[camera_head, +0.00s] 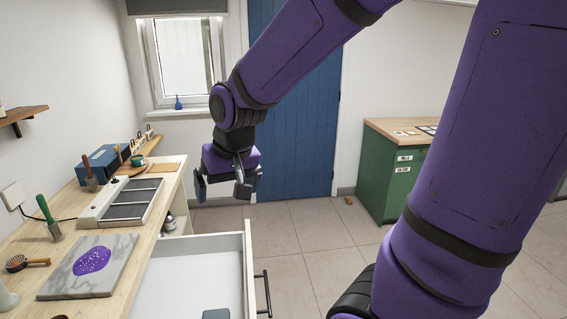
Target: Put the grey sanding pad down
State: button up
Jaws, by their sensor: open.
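A grey block that looks like the sanding pad (216,314) lies on the floor of the open white drawer (180,275). The picture's bottom edge cuts it off. My gripper (222,190) is open, with nothing seen between its fingers. It hangs well beyond the pad, above the drawer's far end and the tiled floor, and is apart from the pad.
The wooden bench (155,215) on the left carries a marble slab (60,279), a grey sectioned tray (124,203), a blue box (101,163) and brushes. A green cabinet (390,180) stands at the back right. The tiled floor between is mostly clear.

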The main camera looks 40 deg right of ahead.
jog(key=s+d+r+n+t, duration=0.1)
jog(key=s+d+r+n, duration=0.1)
jog(key=s+r, duration=0.7)
jog(key=s, duration=0.5)
jog(key=shift+d+t, duration=0.15)
jog(key=shift+t, duration=0.25)
dwell(0.5)
